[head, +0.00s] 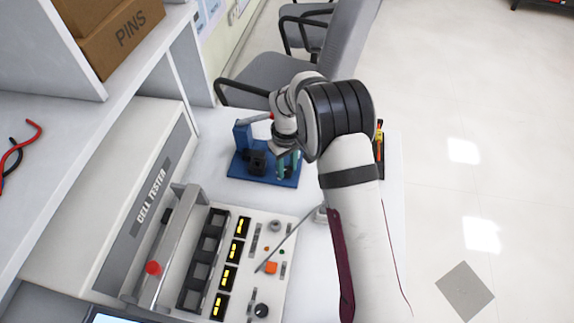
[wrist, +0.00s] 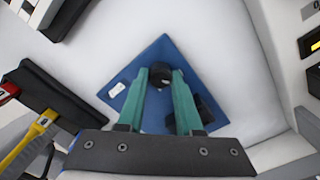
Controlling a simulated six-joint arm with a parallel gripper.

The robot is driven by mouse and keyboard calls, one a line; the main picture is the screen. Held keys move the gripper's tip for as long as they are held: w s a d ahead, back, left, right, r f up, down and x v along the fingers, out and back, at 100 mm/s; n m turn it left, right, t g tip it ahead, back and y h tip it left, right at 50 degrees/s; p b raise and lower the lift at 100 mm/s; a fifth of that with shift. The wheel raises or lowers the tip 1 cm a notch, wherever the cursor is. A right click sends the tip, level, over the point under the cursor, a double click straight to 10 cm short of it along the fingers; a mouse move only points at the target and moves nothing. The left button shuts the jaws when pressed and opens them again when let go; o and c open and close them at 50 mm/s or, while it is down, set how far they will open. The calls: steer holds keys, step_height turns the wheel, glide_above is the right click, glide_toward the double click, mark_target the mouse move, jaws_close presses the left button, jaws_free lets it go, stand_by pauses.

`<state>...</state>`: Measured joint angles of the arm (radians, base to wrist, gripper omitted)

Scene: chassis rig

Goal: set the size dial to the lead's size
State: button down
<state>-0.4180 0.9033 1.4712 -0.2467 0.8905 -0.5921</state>
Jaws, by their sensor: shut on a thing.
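The blue fixture (head: 240,168) stands on the white bench in the head view, with a blue upright block at its back left and a black part (head: 257,161) on its base. In the wrist view its blue plate (wrist: 150,54) lies below my gripper (wrist: 160,78). The teal fingers are shut on a round black dial (wrist: 160,70), one finger on each side. A second black part (wrist: 207,112) lies right of the right finger. In the head view my gripper (head: 288,163) is over the fixture, partly hidden by my arm. I cannot make out dial marks or the lead's size.
The cell tester (head: 150,195) and its control panel (head: 270,235) stand left and in front of the fixture. A dark holder (wrist: 45,92) with red and yellow tool handles is close on the left in the wrist view. Chairs (head: 265,75) stand behind the bench.

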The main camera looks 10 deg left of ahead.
mark_target(287, 168)
steer(key=m, duration=0.6)
steer(key=shift+m, duration=0.4)
stand_by(0.4)
steer(key=c, duration=0.6)
jaws_free()
step_height(287, 168, up, 16)
steer(key=shift+f, duration=0.1)
